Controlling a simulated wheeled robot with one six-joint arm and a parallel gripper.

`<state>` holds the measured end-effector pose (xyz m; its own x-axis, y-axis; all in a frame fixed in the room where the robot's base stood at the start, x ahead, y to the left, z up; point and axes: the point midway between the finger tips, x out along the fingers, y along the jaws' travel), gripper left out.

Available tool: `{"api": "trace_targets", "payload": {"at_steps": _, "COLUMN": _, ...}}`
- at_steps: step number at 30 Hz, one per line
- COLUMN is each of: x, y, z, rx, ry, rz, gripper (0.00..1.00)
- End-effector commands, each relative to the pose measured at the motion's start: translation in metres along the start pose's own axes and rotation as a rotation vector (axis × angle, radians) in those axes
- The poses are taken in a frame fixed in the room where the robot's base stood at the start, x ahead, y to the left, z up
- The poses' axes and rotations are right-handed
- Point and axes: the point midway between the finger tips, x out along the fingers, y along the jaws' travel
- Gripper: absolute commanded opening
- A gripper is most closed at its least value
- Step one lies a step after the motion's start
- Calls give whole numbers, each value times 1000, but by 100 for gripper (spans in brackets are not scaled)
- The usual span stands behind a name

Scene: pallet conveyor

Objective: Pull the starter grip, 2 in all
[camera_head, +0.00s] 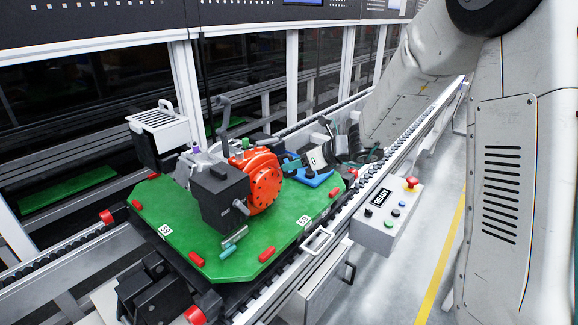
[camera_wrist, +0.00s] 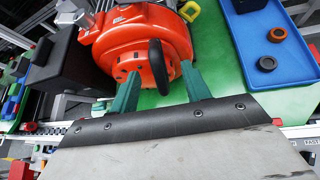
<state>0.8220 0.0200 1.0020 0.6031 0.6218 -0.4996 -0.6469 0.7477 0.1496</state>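The starter grip (camera_wrist: 158,62) is a black, rounded handle at the lower edge of the orange starter housing (camera_wrist: 118,45) in the wrist view. The orange housing (camera_head: 266,183) also shows in the head view, on the engine on the green pallet. My gripper (camera_wrist: 160,74) is open, with its two teal fingers apart. In the wrist view one finger shows on each side of the grip, with gaps between. I cannot tell how deep the grip lies between them. In the head view the grip cannot be made out.
The green pallet (camera_head: 165,205) has several red pegs along its edge and sits on the conveyor. A dark box (camera_head: 220,197) is on the engine's near side. A blue tray (camera_wrist: 262,35) with rings lies beside the housing. A control box (camera_head: 386,215) with a red button stands on the right.

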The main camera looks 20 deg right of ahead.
Motion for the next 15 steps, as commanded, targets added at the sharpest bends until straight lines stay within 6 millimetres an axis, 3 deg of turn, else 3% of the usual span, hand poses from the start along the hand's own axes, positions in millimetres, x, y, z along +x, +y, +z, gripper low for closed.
{"api": "trace_targets", "payload": {"at_steps": 1, "x": 0, "y": 0, "z": 0, "rx": 0, "ry": 1, "rz": 0, "gripper": 62}}
{"api": "trace_targets", "payload": {"at_steps": 3, "x": 0, "y": 0, "z": 0, "rx": 0, "ry": 1, "rz": 1, "gripper": 81}}
{"api": "trace_targets", "payload": {"at_steps": 15, "x": -7, "y": 0, "z": 0, "rx": -1, "ry": 1, "rz": 0, "gripper": 82}}
